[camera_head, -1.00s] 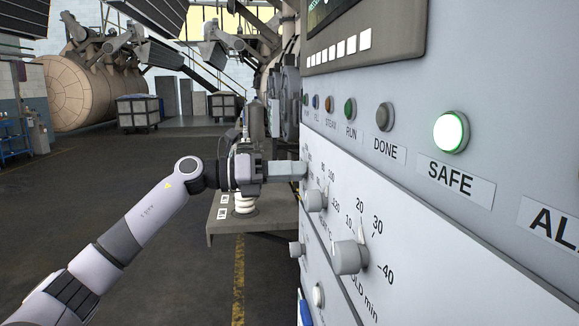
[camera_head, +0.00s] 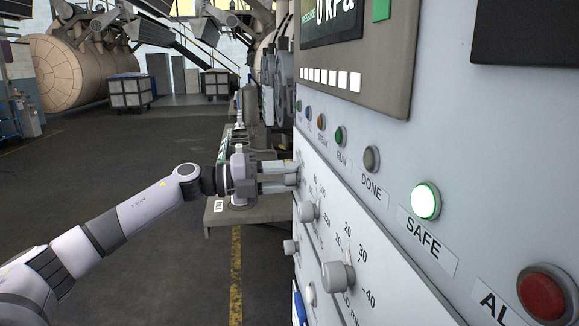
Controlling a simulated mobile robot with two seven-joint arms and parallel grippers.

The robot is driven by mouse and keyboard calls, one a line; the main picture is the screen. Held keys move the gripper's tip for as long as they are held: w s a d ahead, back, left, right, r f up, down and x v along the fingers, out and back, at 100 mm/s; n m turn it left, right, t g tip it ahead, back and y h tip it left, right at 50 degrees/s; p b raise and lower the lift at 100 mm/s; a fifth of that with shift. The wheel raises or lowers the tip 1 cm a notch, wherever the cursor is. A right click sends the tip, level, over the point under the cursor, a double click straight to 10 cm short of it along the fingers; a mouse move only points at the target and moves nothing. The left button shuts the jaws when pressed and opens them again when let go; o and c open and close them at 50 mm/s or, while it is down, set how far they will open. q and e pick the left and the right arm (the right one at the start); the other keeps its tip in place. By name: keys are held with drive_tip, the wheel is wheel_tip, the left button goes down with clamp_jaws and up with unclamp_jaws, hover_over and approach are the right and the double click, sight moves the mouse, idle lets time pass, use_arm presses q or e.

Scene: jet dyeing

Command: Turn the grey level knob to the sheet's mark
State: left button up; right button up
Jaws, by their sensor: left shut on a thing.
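My left gripper (camera_head: 291,174) reaches in from the left to the far end of the pale control panel (camera_head: 400,240). Its two fingers meet the panel face and are shut on a knob, which they hide almost wholly. The knob's pointer and the scale around it cannot be read. Nearer along the panel are two other grey knobs with scales, one at mid-panel (camera_head: 308,211) and a larger one (camera_head: 338,275) in front. The sheet with the mark cannot be made out. My right gripper is not in view.
Above the knobs runs a row of lamps, with the SAFE lamp (camera_head: 425,201) lit. A red button (camera_head: 541,293) is at the lower right. A low grey table (camera_head: 262,212) stands behind the gripper. Open floor (camera_head: 150,250) lies to the left.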

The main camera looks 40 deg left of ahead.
sight(285, 175)
use_arm(q)
drive_tip(key=shift+r+n+p, duration=0.35)
drive_tip(key=shift+r+n, duration=0.05)
drive_tip(key=shift+n, duration=0.1)
drive_tip(key=o, duration=1)
drive_tip(key=shift+s, duration=0.1)
drive_tip(key=shift+o, duration=0.2)
drive_tip(key=shift+f, duration=0.1)
drive_tip(key=shift+f, duration=0.1)
drive_tip(key=shift+b+v, duration=0.5)
drive_tip(key=shift+v, duration=0.3)
drive_tip(key=shift+b+v, duration=0.4)
drive_tip(key=shift+v, duration=1.2)
drive_tip(key=shift+s+a+r, duration=0.1)
drive_tip(key=shift+s+a, duration=0.15)
drive_tip(key=shift+s, duration=0.3)
drive_tip(key=shift+s+a+r, duration=0.1)
drive_tip(key=shift+s+a, duration=0.2)
drive_tip(key=shift+s, duration=0.25)
